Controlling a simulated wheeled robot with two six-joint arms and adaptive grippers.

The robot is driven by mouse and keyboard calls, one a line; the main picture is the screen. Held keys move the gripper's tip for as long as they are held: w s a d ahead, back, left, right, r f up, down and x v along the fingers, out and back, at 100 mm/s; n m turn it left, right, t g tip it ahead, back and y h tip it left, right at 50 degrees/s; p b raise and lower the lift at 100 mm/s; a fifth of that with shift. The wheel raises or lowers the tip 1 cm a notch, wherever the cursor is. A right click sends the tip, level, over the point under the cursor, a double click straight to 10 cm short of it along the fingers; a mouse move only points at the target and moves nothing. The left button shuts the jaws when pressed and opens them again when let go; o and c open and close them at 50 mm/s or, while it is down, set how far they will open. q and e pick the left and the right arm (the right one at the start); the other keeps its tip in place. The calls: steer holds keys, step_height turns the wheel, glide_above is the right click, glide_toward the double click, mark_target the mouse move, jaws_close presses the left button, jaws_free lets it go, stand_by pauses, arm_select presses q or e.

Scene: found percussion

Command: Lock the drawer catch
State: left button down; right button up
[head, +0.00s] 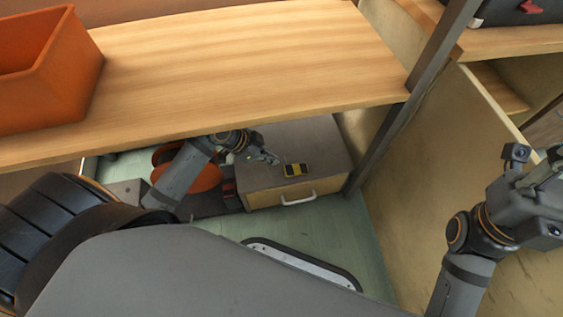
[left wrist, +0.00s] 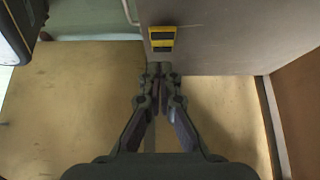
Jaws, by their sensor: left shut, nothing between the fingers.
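A small grey-topped cabinet (head: 320,140) stands under the wooden shelf, with a pale wooden drawer front (head: 265,197) and a white handle (head: 298,199). The drawer looks flush with the cabinet. A yellow and black catch (head: 297,170) sits on the cabinet top at its front edge; it also shows in the left wrist view (left wrist: 161,39). I cannot tell its setting. My left gripper (head: 274,158) is shut and empty, its tips (left wrist: 158,70) just short of the catch, with a small gap. My right gripper (head: 545,205) is at the right edge, its fingers not clearly visible.
The wooden shelf (head: 230,60) overhangs my left arm, with an orange bin (head: 45,80) on it. A grey post (head: 400,120) stands right of the cabinet. An orange round object (head: 203,178) lies left of it, partly behind my arm. The pale green floor in front is mostly clear.

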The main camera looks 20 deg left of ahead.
arm_select(q)
steer(key=b, duration=0.5)
glide_toward(294, 171)
steer(key=x, duration=0.4)
steer(key=shift+w+f, duration=0.15)
steer(key=shift+f, duration=0.2)
steer(key=shift+w+d+f, duration=0.25)
steer(key=shift+d+f, duration=0.1)
steer(key=shift+f, duration=0.05)
